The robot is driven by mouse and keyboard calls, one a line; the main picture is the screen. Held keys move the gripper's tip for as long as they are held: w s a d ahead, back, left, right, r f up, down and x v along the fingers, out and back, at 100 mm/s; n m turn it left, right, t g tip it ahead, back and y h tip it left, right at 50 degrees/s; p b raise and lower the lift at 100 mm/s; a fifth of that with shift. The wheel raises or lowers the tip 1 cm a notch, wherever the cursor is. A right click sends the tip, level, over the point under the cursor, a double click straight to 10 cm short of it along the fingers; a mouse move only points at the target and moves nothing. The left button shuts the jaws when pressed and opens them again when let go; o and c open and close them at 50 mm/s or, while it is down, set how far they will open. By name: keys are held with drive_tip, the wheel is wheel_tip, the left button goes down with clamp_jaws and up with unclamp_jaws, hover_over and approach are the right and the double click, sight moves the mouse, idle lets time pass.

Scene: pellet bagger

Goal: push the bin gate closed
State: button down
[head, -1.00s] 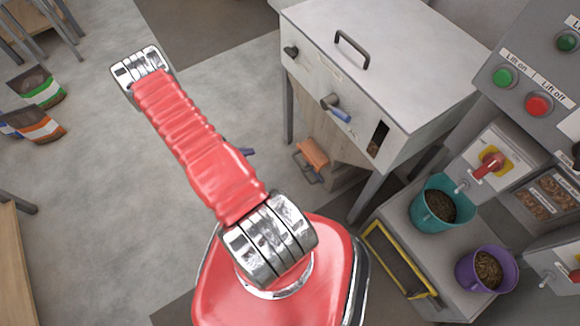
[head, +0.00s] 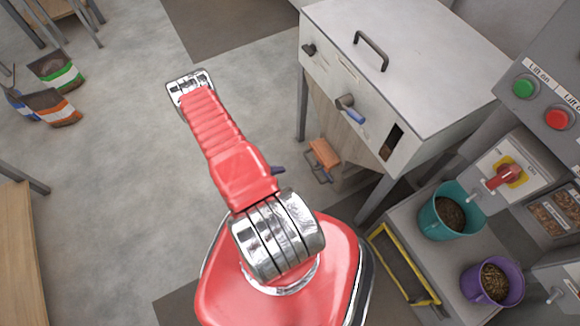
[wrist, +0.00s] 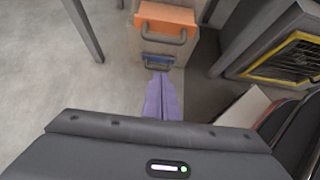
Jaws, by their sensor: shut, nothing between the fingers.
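An orange drawer-like front (head: 324,153) with a grey handle sits low on a wooden box under the white machine. In the wrist view the orange front (wrist: 165,18) is at the top, with a smaller blue front (wrist: 158,60) and its handle just below. I cannot tell for sure which one is the bin gate. My gripper's purple fingers (wrist: 160,82) are together and empty, pointing at the blue front; I cannot tell whether they touch it. In the head view my arm hides most of the gripper; only a dark purple tip (head: 278,170) shows, left of the orange front.
The machine's leg (head: 302,105) stands left of the wooden box. At right are a grey cabinet with a yellow frame (head: 402,265), a teal bucket (head: 428,222) and a purple bucket (head: 472,285). Floor at left is clear, with several sacks (head: 55,108) farther off.

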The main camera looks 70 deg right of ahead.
drive_tip(key=s+d+f, duration=0.5)
drive_tip(key=s+d, duration=0.2)
drive_tip(key=d, duration=0.1)
drive_tip(key=shift+s+d, duration=0.25)
drive_tip(key=shift+d+f, duration=0.1)
idle(0.5)
